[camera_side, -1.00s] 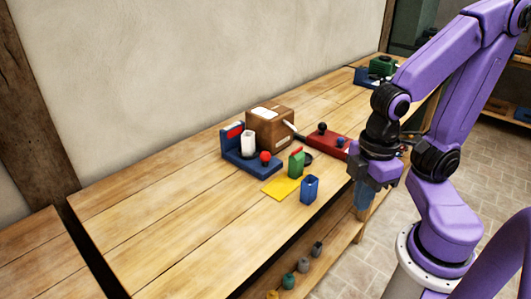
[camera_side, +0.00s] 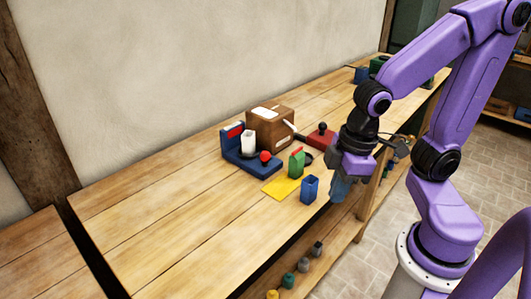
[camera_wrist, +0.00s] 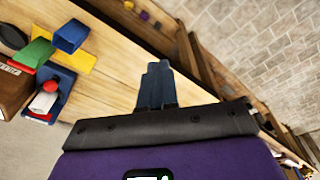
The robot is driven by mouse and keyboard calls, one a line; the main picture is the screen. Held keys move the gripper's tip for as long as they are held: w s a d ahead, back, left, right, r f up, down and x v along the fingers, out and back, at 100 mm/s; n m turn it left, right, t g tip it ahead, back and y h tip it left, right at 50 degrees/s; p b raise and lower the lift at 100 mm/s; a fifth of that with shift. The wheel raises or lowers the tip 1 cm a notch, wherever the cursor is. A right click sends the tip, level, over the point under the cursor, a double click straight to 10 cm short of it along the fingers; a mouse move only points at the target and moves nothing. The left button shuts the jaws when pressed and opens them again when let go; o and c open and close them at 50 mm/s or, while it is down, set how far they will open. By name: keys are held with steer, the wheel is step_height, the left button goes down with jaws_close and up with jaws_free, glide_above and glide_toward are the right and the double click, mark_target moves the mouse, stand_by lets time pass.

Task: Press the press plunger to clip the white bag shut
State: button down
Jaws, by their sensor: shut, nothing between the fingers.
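The blue press (camera_side: 236,162) stands on the bench, with a red ball-shaped plunger knob (camera_side: 265,156) on its right and a red patch on its upright back. The white bag (camera_side: 248,142) stands upright in it. In the wrist view, the press (camera_wrist: 66,88), red knob (camera_wrist: 50,86) and white bag (camera_wrist: 42,103) show at the left. My gripper (camera_side: 338,196) points down near the bench's front edge, to the right of the press and apart from it. Its fingers (camera_wrist: 156,68) are shut and empty in the wrist view.
A cardboard box (camera_side: 284,131) and a red device with a dark knob (camera_side: 318,141) stand behind. The bench's left is clear.

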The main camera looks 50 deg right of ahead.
steer(key=w+m+t, duration=0.2)
steer(key=w+m, duration=0.4)
steer(key=w, duration=0.5)
steer(key=m+t, duration=0.6)
steer(key=m, duration=0.6)
glide_above(268, 153)
steer(key=shift+s+f, duration=0.1)
steer(key=shift+f, duration=0.25)
steer(key=shift+f, duration=4.4)
steer(key=shift+f, duration=0.1)
steer(key=shift+f, duration=0.35)
